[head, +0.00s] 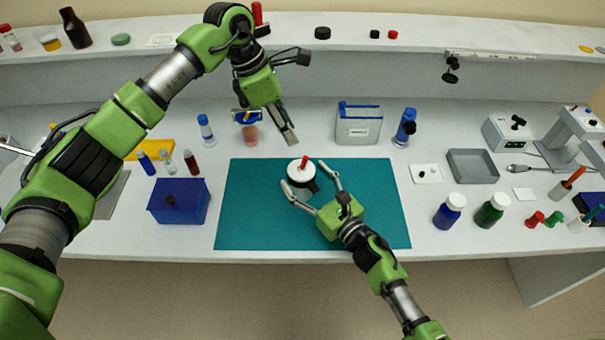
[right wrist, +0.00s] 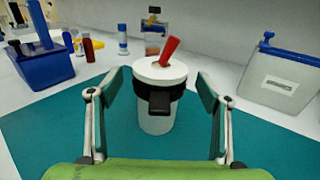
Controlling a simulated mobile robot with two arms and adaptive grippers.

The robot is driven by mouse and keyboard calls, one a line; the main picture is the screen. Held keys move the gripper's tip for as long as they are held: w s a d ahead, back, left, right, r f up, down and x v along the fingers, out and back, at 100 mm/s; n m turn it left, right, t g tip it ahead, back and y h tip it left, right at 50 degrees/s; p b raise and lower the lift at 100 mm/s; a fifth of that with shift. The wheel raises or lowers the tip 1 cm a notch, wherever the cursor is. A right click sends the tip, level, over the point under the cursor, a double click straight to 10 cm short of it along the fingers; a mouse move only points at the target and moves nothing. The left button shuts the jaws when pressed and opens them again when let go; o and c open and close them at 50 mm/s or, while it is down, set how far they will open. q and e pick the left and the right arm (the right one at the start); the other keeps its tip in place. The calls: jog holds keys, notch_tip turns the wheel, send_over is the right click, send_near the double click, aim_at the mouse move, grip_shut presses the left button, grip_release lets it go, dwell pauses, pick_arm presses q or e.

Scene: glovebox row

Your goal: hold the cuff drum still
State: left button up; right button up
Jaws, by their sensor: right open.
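The cuff drum (head: 296,172) is a white upright cylinder with a black band, a black block on its side and a red lever on its white top. It stands on the teal mat (head: 250,215) and also shows in the right wrist view (right wrist: 155,123). My right gripper (head: 306,177) is open, with one finger on either side of the drum; in the right wrist view (right wrist: 160,90) gaps show between the fingers and the drum. My left gripper (head: 288,125) hangs above and behind the drum, apart from it; whether its fingers are parted is unclear.
A blue box (head: 180,205) stands left of the mat, and a grey-white container (head: 359,125) stands behind it. Blue (head: 447,213) and green (head: 490,212) bottles and a grey tray (head: 473,168) are to the right. Most of the mat is clear.

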jog(key=shift+x, duration=0.85)
jog(key=shift+c, duration=0.4)
jog(key=c, duration=1.2)
jog(key=shift+c, duration=0.2)
